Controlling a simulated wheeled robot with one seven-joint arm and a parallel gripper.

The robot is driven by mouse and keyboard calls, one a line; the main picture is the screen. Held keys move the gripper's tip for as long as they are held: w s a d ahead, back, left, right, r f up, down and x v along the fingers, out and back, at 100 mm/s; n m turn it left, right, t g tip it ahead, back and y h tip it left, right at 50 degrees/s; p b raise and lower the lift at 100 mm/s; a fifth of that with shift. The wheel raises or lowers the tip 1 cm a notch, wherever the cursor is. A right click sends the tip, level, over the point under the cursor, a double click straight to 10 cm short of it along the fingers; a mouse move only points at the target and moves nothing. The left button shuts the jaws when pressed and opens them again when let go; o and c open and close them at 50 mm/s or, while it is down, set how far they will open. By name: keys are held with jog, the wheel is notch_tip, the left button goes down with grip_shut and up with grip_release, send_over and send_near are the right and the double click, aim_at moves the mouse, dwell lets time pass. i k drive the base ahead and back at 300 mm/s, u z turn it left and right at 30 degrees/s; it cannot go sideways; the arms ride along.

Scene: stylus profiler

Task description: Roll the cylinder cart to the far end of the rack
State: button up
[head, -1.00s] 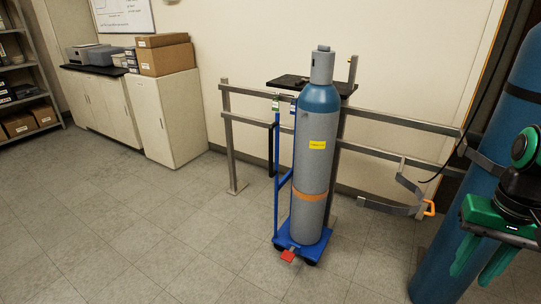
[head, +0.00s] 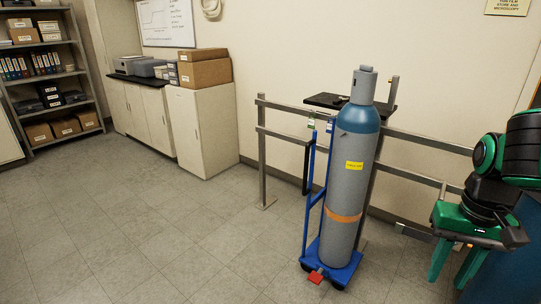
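The cylinder cart (head: 335,270) has a blue base, a blue upright handle and a red pedal (head: 315,277) at its front. A tall grey gas cylinder (head: 346,198) with a blue shoulder, grey cap, yellow label and orange band stands upright on it. The cart stands in front of the grey metal rack (head: 262,150), whose rails run along the wall. My gripper (head: 452,270) is at the right, with green fingers pointing down and spread apart. It is open and empty, to the right of the cart and not touching it.
A small black shelf (head: 325,101) sits at the rack behind the cylinder. Cabinets (head: 202,130) with cardboard boxes (head: 205,72) stand at the back left, and shelving (head: 60,95) at far left. The tiled floor (head: 160,235) left of the cart is clear.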

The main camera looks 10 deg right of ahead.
aim_at(356, 130)
jog(key=u, duration=0.1)
jog(key=i, duration=1.55)
jog(key=z, duration=0.45)
